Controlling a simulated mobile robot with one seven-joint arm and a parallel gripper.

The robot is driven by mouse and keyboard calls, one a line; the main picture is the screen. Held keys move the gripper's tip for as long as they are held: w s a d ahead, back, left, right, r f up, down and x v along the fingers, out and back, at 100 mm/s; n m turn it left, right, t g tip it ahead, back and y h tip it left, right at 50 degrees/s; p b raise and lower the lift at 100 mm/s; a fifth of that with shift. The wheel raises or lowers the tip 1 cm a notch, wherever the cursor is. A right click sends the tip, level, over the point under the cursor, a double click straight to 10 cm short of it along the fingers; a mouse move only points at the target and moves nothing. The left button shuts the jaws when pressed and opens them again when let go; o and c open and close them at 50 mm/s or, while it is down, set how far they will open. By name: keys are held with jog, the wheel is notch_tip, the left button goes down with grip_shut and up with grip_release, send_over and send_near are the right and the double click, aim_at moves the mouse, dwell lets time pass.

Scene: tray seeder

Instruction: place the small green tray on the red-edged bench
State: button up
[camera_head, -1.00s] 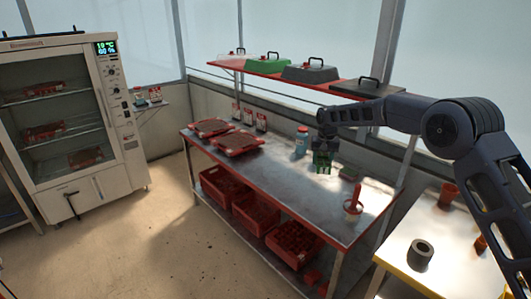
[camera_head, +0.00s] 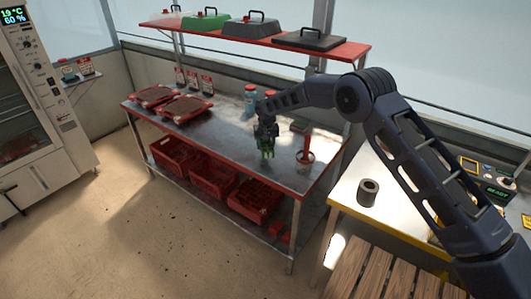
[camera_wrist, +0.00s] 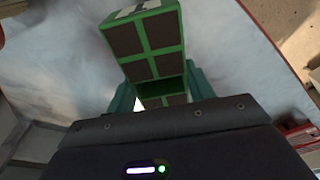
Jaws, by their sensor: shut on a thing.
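The small green tray (camera_wrist: 149,40) has dark square cells and fills the upper middle of the wrist view, with a pale label at its far end. My gripper (camera_wrist: 160,88) is shut on it, its green fingers on either side. In the head view the small green tray (camera_head: 267,153) hangs below my gripper (camera_head: 266,142), over the front part of the red-edged bench (camera_head: 225,146). I cannot tell whether the tray touches the steel top.
Two red trays (camera_head: 186,108) lie on the bench's left end. A red-handled tool (camera_head: 305,151) stands just right of my gripper, and bottles (camera_head: 250,98) stand behind. A red shelf (camera_head: 330,48) with lidded trays hangs above. Red crates (camera_head: 213,172) fill the lower level.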

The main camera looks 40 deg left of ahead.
aim_at(266, 145)
jog(key=shift+f, duration=2.45)
jog(key=shift+f, duration=0.15)
jog(key=o, duration=1)
jog(key=shift+o, duration=0.2)
jog(key=r, duration=0.4)
jog(key=s+d+r, duration=0.1)
jog(key=r, duration=0.7)
jog(key=shift+s+d+r, duration=0.1)
jog(key=shift+s+d, duration=0.05)
